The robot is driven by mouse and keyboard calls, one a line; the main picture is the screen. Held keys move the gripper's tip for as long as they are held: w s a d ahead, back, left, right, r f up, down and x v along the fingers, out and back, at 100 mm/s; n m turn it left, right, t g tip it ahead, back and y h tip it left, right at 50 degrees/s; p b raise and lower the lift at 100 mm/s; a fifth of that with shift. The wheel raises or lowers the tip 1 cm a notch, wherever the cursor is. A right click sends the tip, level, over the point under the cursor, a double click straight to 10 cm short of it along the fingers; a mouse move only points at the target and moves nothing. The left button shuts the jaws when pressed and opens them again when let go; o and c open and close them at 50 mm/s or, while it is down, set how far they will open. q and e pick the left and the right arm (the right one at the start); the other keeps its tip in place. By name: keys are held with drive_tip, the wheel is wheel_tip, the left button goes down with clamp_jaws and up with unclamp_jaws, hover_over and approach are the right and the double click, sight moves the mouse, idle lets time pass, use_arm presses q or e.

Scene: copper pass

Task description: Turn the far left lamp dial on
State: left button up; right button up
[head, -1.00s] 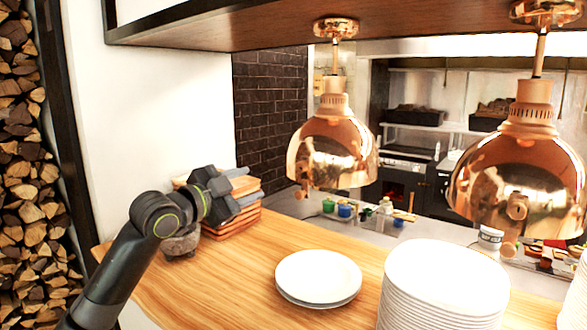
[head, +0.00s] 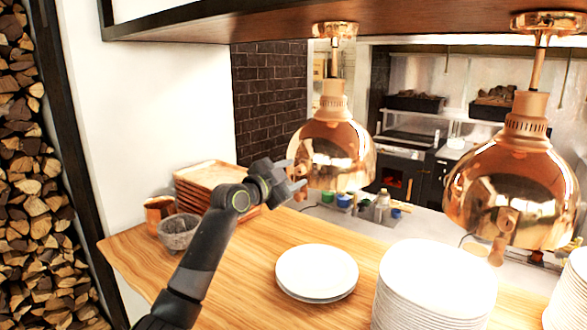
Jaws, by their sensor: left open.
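The far left lamp (head: 335,150) is a shiny copper dome hanging from the wooden shelf. Its small dial (head: 300,194) is at the lower left rim, partly hidden by my gripper. My left gripper (head: 295,175) is open, with its fingers pointing right toward the lower left side of this lamp. It is close to the dial, but I cannot tell whether it touches. Nothing shows between its fingers. My right gripper is not in view.
A second copper lamp (head: 510,185) hangs at the right, with its own dial (head: 497,250). Below are a short plate stack (head: 317,270) and a tall one (head: 437,270).

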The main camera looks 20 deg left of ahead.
use_arm(q)
drive_tip(key=shift+w+d, duration=0.15)
drive_tip(key=shift+w, duration=0.25)
drive_tip(key=c, duration=1)
